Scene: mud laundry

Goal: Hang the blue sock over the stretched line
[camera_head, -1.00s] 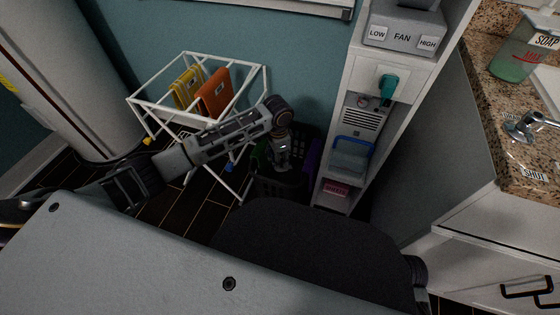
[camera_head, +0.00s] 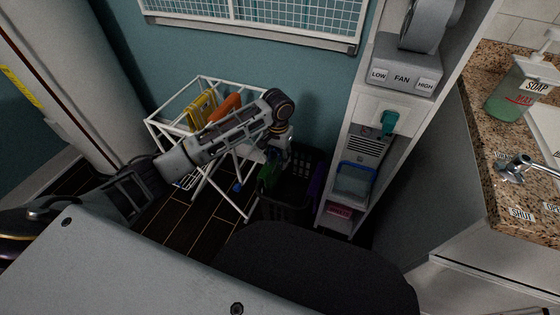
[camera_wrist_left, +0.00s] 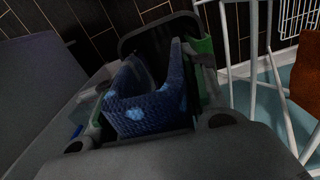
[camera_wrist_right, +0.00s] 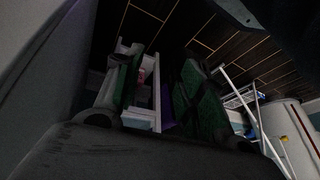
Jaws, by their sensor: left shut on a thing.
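The blue sock (camera_wrist_left: 150,100), knitted with light blue spots, is in the left wrist view. My left gripper (camera_head: 278,150) is shut on it, the sock bunched between the green-padded fingers (camera_wrist_left: 152,92). In the head view this gripper is over the dark basket, near the right side of the white drying rack (camera_head: 205,80); the sock is not clear there. The rack also shows in the left wrist view (camera_wrist_left: 254,60). Which bar is the stretched line I cannot tell. My right gripper (camera_wrist_right: 160,85) has its fingers apart with nothing between them; it is not clear in the head view.
A yellow cloth (camera_head: 201,108) and an orange cloth (camera_head: 224,107) hang on the rack. The dark basket (camera_head: 285,210) stands between the rack and the white shelf unit (camera_head: 334,185). A purple thing (camera_head: 318,175) is at its right side. The counter (camera_head: 505,130) is at right.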

